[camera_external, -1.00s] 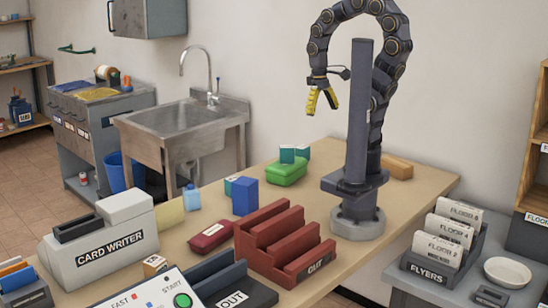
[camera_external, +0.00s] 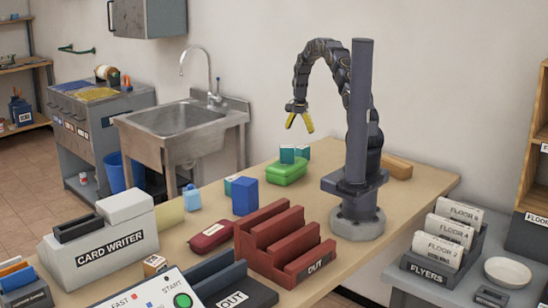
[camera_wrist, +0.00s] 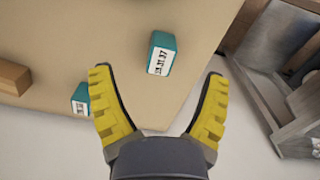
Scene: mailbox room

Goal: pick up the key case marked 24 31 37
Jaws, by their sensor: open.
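Two teal boxes stand toward the back edge of the table, behind a green case, in the external view: a left one (camera_external: 287,154) and a right one (camera_external: 302,152). In the wrist view, one teal box (camera_wrist: 166,44) has a white label that seems to end in 31 37; its first digits are unclear. Another teal box (camera_wrist: 80,92) is at lower left, its label unreadable and partly by my finger. My gripper (camera_external: 298,125) is open and empty, above the teal boxes. Its yellow fingers are spread in the wrist view (camera_wrist: 160,103).
The green case (camera_external: 286,173) and a blue box (camera_external: 245,196) stand nearby. A wooden block (camera_external: 397,168) lies behind my column. A red OUT rack (camera_external: 285,240) is at the front. The sink (camera_external: 180,120) lies beyond the table's left side.

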